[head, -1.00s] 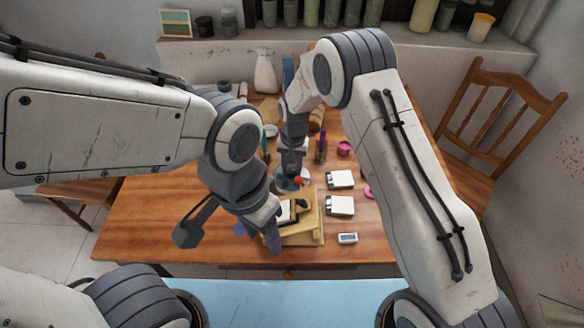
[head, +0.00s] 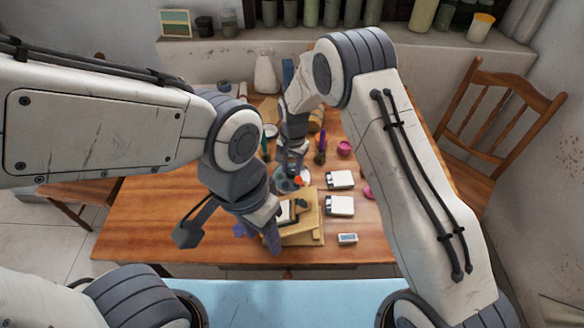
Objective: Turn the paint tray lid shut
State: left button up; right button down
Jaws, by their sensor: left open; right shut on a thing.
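A light wooden box-like piece (head: 313,232) stands near the front middle of the table, with a raised panel and dark and white parts inside. It looks like the paint tray, but I cannot tell its lid clearly. My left gripper (head: 264,226) is open at its left side, low over the table, and partly covers it. I cannot tell whether they touch. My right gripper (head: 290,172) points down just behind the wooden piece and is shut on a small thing. An orange-red bit (head: 299,181) shows at its fingertips. A greenish round dish (head: 284,184) lies below it.
Two white boxes (head: 340,180) (head: 339,206) and a small white device (head: 347,239) lie to the right on the wooden table (head: 150,225). A pink pot (head: 344,148) and a white bottle (head: 265,74) stand farther back.

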aim_at(293, 171)
jog(key=c, duration=0.5)
grip_release()
jog(key=shift+r, duration=0.15)
notch_tip(293, 171, up, 10)
jog(key=b, duration=0.1)
jog(key=shift+d+r, duration=0.15)
